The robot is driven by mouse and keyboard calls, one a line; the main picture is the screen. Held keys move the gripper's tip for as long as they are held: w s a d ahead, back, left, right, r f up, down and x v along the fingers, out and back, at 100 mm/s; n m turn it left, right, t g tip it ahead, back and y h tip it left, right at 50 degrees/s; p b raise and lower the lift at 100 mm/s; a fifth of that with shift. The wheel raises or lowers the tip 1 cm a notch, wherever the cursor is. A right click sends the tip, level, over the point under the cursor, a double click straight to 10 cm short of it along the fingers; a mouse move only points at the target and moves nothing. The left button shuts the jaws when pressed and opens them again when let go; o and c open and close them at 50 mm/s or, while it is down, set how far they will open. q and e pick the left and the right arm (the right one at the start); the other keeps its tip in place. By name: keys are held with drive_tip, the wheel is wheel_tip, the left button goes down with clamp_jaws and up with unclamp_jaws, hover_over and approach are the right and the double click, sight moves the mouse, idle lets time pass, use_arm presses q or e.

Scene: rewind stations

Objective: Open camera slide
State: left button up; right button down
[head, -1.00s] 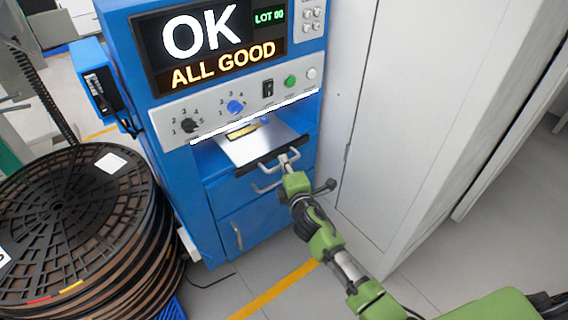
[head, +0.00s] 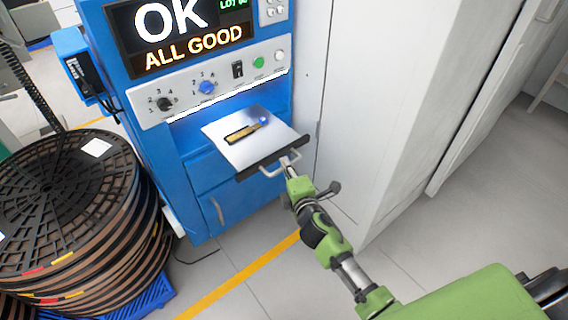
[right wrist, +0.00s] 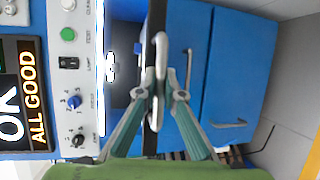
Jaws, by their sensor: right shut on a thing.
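The camera slide (head: 258,150) is a flat silver tray with a black front edge, and it sticks out from the blue machine below the knob panel. A gold-and-dark strip (head: 243,133) lies on it, with a small blue spot at its end. My right gripper (head: 290,163) is shut on the slide's grey handle (head: 268,172). In the right wrist view the fingers (right wrist: 162,97) close around the handle bar (right wrist: 160,55) in front of the black slide front. My left gripper is not in view.
The blue machine (head: 205,172) shows "OK ALL GOOD" on its screen (head: 185,35). A stack of large reels (head: 70,205) stands at left on a blue pallet. A tall white cabinet (head: 375,100) stands close on the right. The floor in front is clear, with a yellow line (head: 240,278).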

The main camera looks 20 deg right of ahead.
drive_tip(key=c, duration=2.1)
unclamp_jaws()
drive_tip(key=shift+c, duration=0.2)
drive_tip(key=s+r, duration=0.2)
drive_tip(key=s, duration=0.9)
drive_tip(key=shift+s+a, duration=0.3)
drive_tip(key=shift+s, duration=0.1)
